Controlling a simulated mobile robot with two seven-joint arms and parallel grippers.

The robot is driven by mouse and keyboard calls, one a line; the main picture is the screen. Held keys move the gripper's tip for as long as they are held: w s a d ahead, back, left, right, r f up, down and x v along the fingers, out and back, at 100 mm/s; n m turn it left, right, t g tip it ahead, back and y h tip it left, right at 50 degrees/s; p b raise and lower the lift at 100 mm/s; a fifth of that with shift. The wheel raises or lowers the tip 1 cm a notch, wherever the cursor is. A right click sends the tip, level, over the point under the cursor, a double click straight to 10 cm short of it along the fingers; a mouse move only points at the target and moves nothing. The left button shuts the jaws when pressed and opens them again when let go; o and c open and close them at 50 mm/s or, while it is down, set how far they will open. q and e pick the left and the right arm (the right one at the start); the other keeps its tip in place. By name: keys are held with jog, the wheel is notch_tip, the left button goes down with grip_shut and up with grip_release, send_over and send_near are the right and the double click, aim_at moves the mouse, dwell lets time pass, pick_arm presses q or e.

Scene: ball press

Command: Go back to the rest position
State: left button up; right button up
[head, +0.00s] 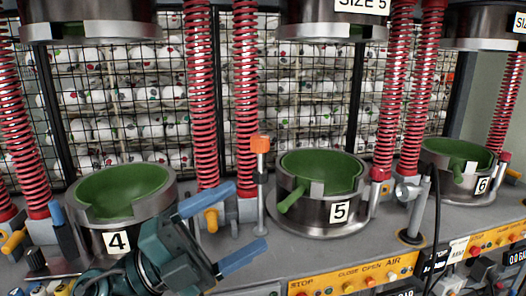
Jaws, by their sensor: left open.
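My left gripper (250,212) is teal with two blue fingers. It is in the lower middle of the head view, in front of and to the right of press 4. Its fingers are spread apart, point to the upper right and have nothing between them. My right gripper is not in view. Press 4 (116,241) has a round metal mould with a green lining. Press 5 (340,213) and press 6 (482,186) have similar green-lined moulds, and no ball shows in these three moulds.
Red springs (247,95) stand around the presses. An orange-topped post (260,145) rises left of press 5. A yellow button panel (350,277) runs along the front edge. A wire cage (130,95) of white balls fills the back. Upper mould halves (330,33) hang above.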

pick_arm(q)
jog(key=w+a+f+n+t+y, duration=0.25)
jog(key=a+n+t+y, duration=0.35)
jog(key=n, duration=0.4)
jog(key=w+a+f+n+t+y, duration=0.2)
jog(key=w+a+n+t+y, duration=0.15)
jog(key=n+t+y, duration=0.55)
jog(key=s+a+f+n+g+y, duration=0.1)
jog(key=a+f+n+g+y, duration=0.4)
jog(key=f+n, duration=0.4)
jog(key=s+a+f+n+g+y, duration=0.1)
jog(key=s+a+f+g, duration=0.2)
jog(key=f, duration=0.4)
jog(key=s+a+f+g+y, duration=0.1)
jog(key=s+f+g, duration=0.35)
jog(key=f, duration=0.25)
jog(key=s+d+f+g+h, duration=0.15)
jog(key=s+f+g, duration=0.55)
jog(key=s, duration=0.7)
jog(key=w+d+f+t+h+p, duration=0.2)
jog(key=w+d+f+t, duration=0.3)
jog(key=t, duration=0.3)
jog(key=shift+w+d+f+h, duration=0.2)
jog(key=shift+w+d+h, duration=0.15)
jog(key=shift+w+d, duration=0.5)
